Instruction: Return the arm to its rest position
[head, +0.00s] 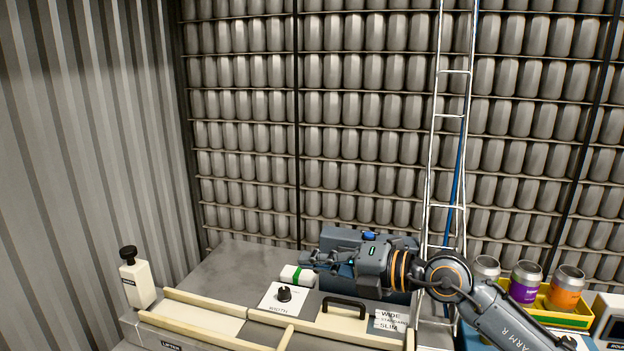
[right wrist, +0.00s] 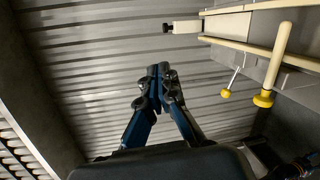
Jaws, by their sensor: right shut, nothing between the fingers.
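My right arm reaches in from the lower right of the head view, labelled ARM R, and stretches left over the machine's worktop. My right gripper (head: 312,259) points left there, in front of a blue-grey box (head: 345,238). In the right wrist view my right gripper (right wrist: 160,72) has its fingertips together, with nothing visible between them. My left gripper does not show in the head view.
A panel with a black WIDTH knob (head: 284,294), cream rails (head: 200,300) and a black handle (head: 345,304) lie below the arm. A white-and-green item (head: 297,275) is close by. Cans (head: 525,282) stand in a yellow tray (head: 566,318) at right. A ladder (head: 447,130) stands behind.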

